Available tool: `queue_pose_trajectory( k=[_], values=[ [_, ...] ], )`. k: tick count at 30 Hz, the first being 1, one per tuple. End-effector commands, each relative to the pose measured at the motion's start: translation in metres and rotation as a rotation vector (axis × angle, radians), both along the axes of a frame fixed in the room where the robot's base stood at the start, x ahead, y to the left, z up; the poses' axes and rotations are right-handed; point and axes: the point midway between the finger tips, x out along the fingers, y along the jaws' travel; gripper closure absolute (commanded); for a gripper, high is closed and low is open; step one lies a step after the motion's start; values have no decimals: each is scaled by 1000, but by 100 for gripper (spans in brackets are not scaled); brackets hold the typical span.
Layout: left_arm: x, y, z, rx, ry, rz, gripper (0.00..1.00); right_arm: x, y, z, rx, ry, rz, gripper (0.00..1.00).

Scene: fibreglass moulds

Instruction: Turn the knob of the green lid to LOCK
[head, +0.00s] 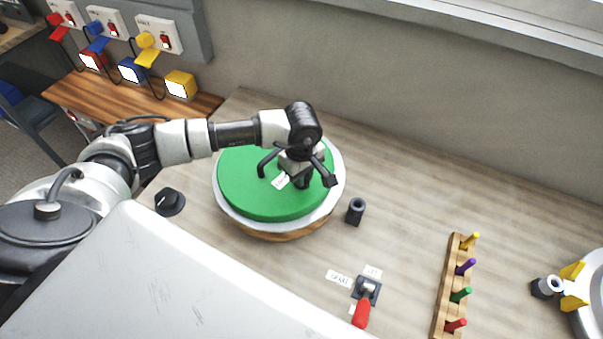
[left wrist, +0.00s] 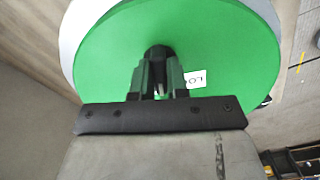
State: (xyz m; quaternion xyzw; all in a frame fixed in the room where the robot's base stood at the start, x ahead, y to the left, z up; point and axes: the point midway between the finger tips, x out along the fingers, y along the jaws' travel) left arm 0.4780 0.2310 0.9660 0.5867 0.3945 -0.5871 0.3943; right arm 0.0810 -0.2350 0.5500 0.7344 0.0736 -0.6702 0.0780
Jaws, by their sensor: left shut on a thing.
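The green lid (head: 250,197) lies on a round white-rimmed mould (head: 231,218) on the bench. My left gripper (head: 303,183) is over the right part of the lid in the head view, coming down from above. It is shut on the dark knob (left wrist: 158,52), whose top shows between the fingers in the left wrist view. A white label (left wrist: 195,79) beside the knob shows the letters "LO"; the rest is hidden by a finger. The lid fills much of the left wrist view (left wrist: 110,60). The knob's pointing direction cannot be told. My right gripper is not in view.
A black knob (head: 170,202) stands left of the mould, and a dark cylinder (head: 355,211) stands close on its right. A red-handled lever (head: 361,313) is at the front. A wooden rack (head: 449,290) with coloured pegs stands at the right. Bench behind the mould is clear.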

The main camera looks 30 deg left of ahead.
Motion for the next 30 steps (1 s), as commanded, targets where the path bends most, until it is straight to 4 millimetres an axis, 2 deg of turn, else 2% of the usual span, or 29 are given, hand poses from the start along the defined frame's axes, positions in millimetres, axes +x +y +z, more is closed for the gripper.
queue_pose_trajectory(
  k=[3, 4, 8, 17, 20, 23, 30],
  values=[
    [0, 0, 1, 0, -1, 0, 100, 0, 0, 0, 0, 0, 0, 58],
    [0, 0, 1, 0, -1, 0, 81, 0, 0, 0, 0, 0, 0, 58],
    [0, 0, 0, 0, -1, 0, 61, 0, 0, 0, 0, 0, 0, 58],
    [0, 0, 1, 0, -1, 0, 60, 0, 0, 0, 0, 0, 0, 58],
    [1, 0, 8, 0, -2, 0, 60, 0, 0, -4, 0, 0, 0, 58],
    [1, 0, 22, 0, -5, 0, 60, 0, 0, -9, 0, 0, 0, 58],
    [1, 0, 71, 0, -6, -1, 60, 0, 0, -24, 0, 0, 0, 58]
  ],
)
